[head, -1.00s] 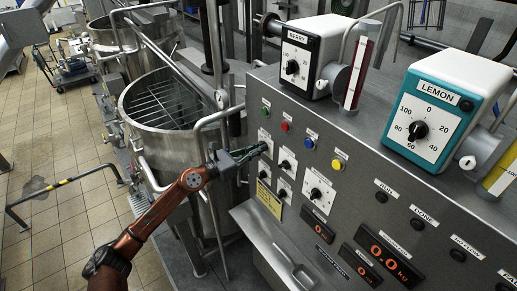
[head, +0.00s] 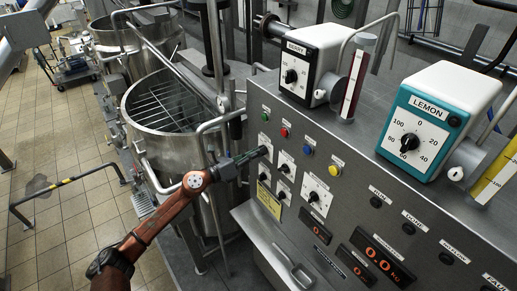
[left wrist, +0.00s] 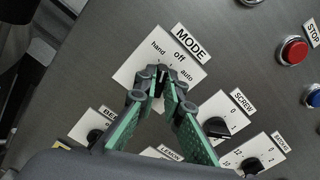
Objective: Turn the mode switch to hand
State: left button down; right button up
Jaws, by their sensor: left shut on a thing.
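The mode switch plate (left wrist: 141,68), marked hand, off and auto, shows in the left wrist view under a MODE label (left wrist: 189,42). In the head view the plate (head: 265,139) is below the green button, at the panel's left side. My left gripper (left wrist: 158,88) has its green-padded fingers closed around the switch knob. The fingers hide most of the knob, so its pointer direction cannot be told. In the head view the left gripper (head: 262,153) reaches the panel from the left. My right gripper is not in view.
Below the mode plate are the screw knob (left wrist: 217,127), another knob (left wrist: 251,166) and one partly hidden on the left. A red button (left wrist: 293,51) is to the right. A steel mixing vessel (head: 150,135) stands close beside my left arm.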

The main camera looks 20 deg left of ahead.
pick_arm(q)
jog(key=shift+n+p, duration=0.95)
jog(key=shift+n, duration=0.65)
jog(key=c, duration=2)
grip_release()
jog(key=shift+c, duration=0.2)
jog(key=v, duration=1.2)
jog(key=shift+a+n, duration=0.1)
jog(key=shift+n, duration=0.2)
